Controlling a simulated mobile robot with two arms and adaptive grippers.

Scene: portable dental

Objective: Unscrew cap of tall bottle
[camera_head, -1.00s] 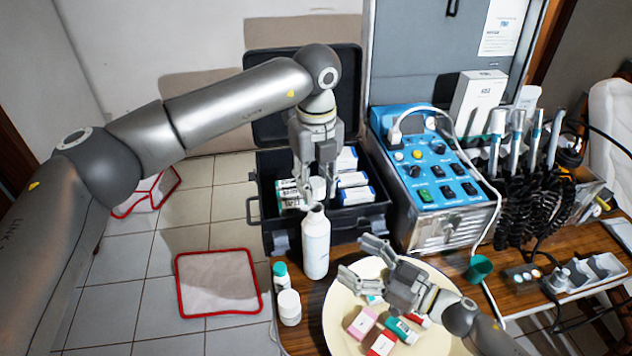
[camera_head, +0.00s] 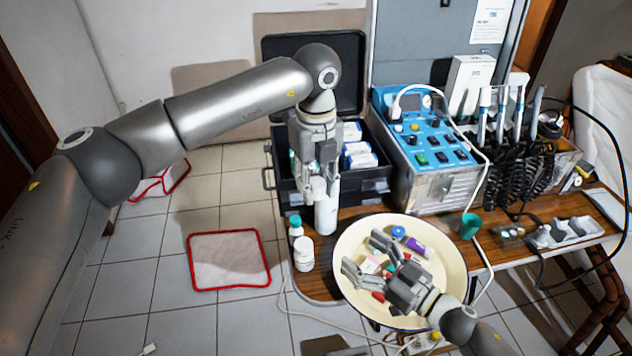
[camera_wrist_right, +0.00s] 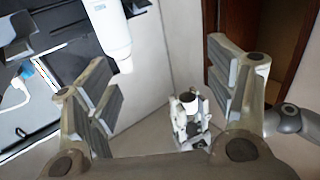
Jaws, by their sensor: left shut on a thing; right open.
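The tall white bottle (camera_head: 326,214) stands upright at the table's left edge. Its narrow neck end also shows in the right wrist view (camera_wrist_right: 114,40), where no cap is on it. My left gripper (camera_head: 320,192) is shut on a small white cap (camera_head: 318,186), overlapping the bottle's top in the head view. In the right wrist view the left gripper (camera_wrist_right: 190,125) and the cap, with its dark opening (camera_wrist_right: 188,97), are clearly apart from the bottle. My right gripper (camera_head: 363,253) is open and empty, over the cream bowl in the head view.
The cream bowl (camera_head: 452,290) holds several small boxes and bottles. A teal-capped bottle (camera_head: 296,230) and a short white jar (camera_head: 304,254) stand left of it. Behind are an open black case (camera_head: 345,205) and a blue control unit (camera_head: 425,140). A teal cup (camera_head: 469,226) stands to the right.

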